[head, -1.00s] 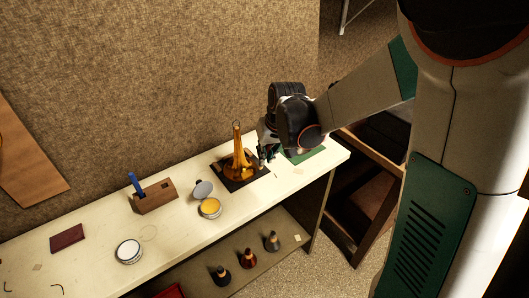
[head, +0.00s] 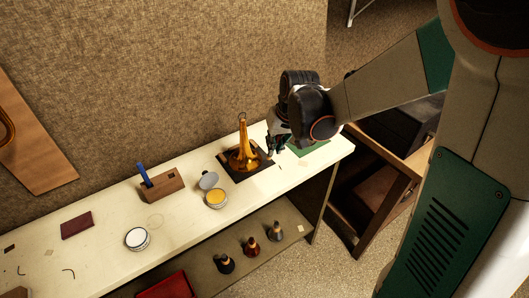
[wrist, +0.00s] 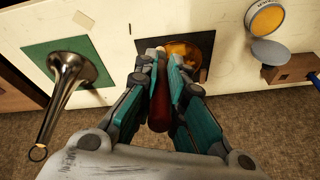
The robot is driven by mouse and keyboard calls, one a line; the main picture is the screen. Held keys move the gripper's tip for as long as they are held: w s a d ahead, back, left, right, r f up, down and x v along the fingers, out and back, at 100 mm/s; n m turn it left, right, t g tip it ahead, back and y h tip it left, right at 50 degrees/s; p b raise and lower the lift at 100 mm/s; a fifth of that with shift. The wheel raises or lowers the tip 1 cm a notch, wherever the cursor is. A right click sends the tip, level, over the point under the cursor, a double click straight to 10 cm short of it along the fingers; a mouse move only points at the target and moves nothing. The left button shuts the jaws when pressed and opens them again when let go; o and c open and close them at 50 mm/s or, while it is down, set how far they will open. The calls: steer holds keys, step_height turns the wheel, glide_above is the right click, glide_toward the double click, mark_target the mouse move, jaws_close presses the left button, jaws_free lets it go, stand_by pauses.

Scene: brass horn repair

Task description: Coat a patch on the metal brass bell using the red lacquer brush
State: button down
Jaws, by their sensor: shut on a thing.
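The brass bell (head: 243,150) stands upright, flare down, on a black mat (head: 262,169) on the bench. In the wrist view its amber flare (wrist: 185,50) is partly hidden by my fingers. My gripper (head: 274,147) is just right of the bell. In the wrist view my gripper (wrist: 161,68) is shut on the dark red handle of the red lacquer brush (wrist: 159,108). The brush's pale far end shows between the fingertips, beside the bell's edge. I cannot tell whether it touches the bell. No coated patch can be made out.
A silver bell (wrist: 70,72) stands on a green mat (wrist: 40,52) beside my gripper. An open yellow tin (head: 216,199), its lid (head: 208,180), a wooden block (head: 163,186) with a blue handle and a white tin (head: 137,239) stand left. Small bottles (head: 251,247) stand on the lower shelf.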

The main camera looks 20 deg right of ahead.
stand_by(0.4)
steer(key=w+f+b, duration=0.1)
steer(key=f+b, duration=0.1)
steer(key=w+a+f+b, duration=0.1)
steer(key=w+f+b, duration=0.1)
steer(key=shift+f, duration=0.1)
steer(key=shift+w+a+f+b, duration=0.2)
steer(key=shift+w+f+b, duration=0.35)
steer(key=shift+w+f, duration=0.2)
steer(key=shift+w+a+f+b, duration=0.2)
steer(key=shift+w+f+b, duration=0.45)
steer(key=shift+f, duration=0.15)
stand_by(0.7)
steer(key=shift+s, duration=0.1)
steer(key=shift+s+a, duration=1)
steer(key=shift+a, duration=1.9)
steer(key=w+d, duration=0.1)
steer(key=d, duration=0.5)
steer(key=shift+w+r, duration=0.15)
steer(key=shift+w, duration=0.25)
